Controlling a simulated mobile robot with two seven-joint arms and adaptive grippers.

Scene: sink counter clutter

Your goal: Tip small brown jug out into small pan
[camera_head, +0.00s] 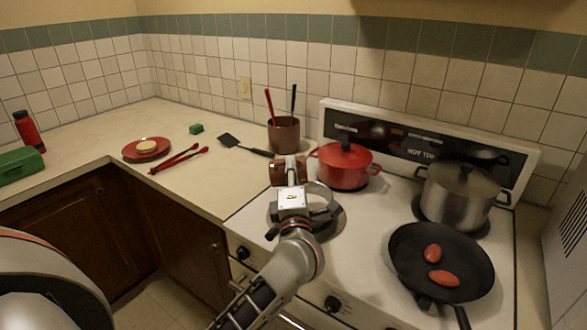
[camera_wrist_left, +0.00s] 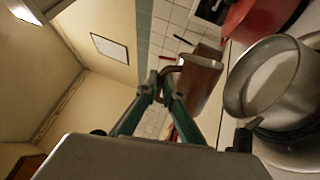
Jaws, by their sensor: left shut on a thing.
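The small brown jug (camera_head: 276,175) is held by my left gripper (camera_head: 289,172), above the rear left part of the stove in the head view. In the left wrist view, the fingers (camera_wrist_left: 164,86) are shut on the handle side of the jug (camera_wrist_left: 199,84). The jug looks tilted; its contents cannot be seen. The small grey pan (camera_head: 328,213) sits on the front left burner, partly hidden by my gripper and wrist. In the left wrist view the pan (camera_wrist_left: 268,82) is close beside the jug, its visible inside plain grey. My right gripper is out of view.
A red lidded pot (camera_head: 344,167) stands just behind the pan. A steel pot (camera_head: 457,195) and a black frying pan (camera_head: 415,252) with two red items are at the right. A brown utensil holder (camera_head: 284,136) stands behind the jug. Some counter at left is clear.

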